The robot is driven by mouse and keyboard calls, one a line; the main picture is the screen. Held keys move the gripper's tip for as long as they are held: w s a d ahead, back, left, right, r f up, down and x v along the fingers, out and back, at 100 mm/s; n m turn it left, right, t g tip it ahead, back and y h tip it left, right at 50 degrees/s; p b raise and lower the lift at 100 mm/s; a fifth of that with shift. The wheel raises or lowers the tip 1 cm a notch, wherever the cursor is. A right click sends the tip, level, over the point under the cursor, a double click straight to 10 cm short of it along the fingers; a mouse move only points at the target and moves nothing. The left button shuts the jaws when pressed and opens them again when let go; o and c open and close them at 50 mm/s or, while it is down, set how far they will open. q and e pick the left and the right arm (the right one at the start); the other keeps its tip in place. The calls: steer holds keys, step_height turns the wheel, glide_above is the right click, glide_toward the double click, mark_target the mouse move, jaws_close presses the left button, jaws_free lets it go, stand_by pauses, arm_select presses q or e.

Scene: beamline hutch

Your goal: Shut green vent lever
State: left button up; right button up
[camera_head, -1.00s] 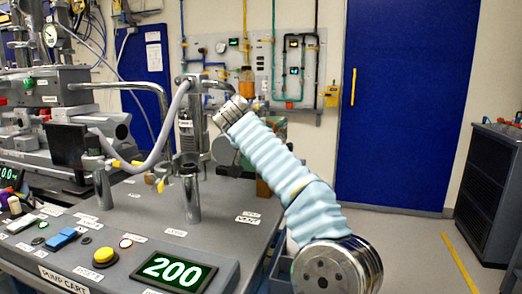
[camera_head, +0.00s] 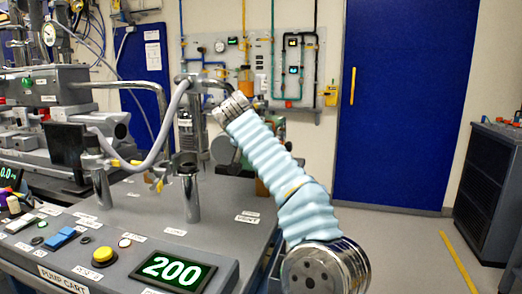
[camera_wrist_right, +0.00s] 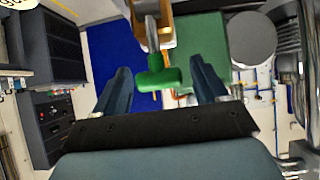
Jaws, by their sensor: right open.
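The green vent lever (camera_wrist_right: 158,78) shows in the right wrist view as a green T-shaped handle on a metal and brass valve stem (camera_wrist_right: 152,25). My right gripper (camera_wrist_right: 160,72) is open, with one dark finger on each side of the green handle. Gaps show between the handle and both fingers, and no contact is visible. In the head view my right arm reaches over the cart's right side; I cannot make out its fingers or the lever there. My left gripper is not in view.
The pump cart (camera_head: 150,215) carries metal posts, hoses, a yellow button (camera_head: 104,256) and a display (camera_head: 172,270) reading 200. A grey round body (camera_wrist_right: 252,38) and a green block (camera_wrist_right: 202,45) stand close beyond the right finger. A dark cabinet (camera_head: 490,185) stands far right.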

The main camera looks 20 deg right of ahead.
steer(key=v, duration=1.4)
steer(key=shift+w+d, duration=0.1)
steer(key=shift+c, duration=0.3)
